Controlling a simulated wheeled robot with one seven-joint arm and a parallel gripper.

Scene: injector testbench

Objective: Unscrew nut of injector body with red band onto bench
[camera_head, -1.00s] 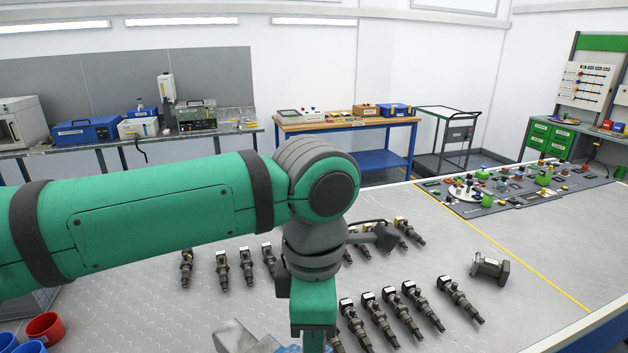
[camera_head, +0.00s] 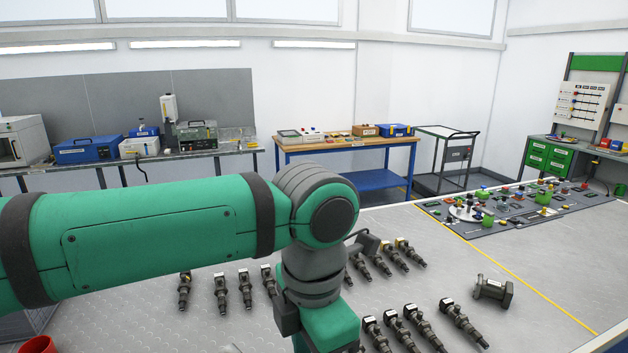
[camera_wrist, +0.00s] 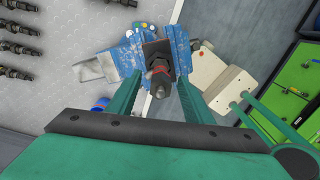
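In the wrist view a dark injector body with a red band (camera_wrist: 159,70) stands clamped in a blue vise (camera_wrist: 125,58), its nut end (camera_wrist: 160,89) pointing towards the camera. My gripper (camera_wrist: 159,92) is open. Its two green fingers lie on either side of the injector, with a visible gap on both sides. I cannot tell how deep the fingertips are relative to the nut. The head view shows neither the fingers nor the vise; only my green arm (camera_head: 160,235) crosses it.
Several loose injectors (camera_head: 221,293) lie in rows on the grey metal bench (camera_head: 560,262). A dark metal part (camera_head: 493,291) lies to their right. In the wrist view a beige board (camera_wrist: 222,88) and a green cabinet (camera_wrist: 298,85) are at the right. A red bin (camera_head: 38,345) is bottom left.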

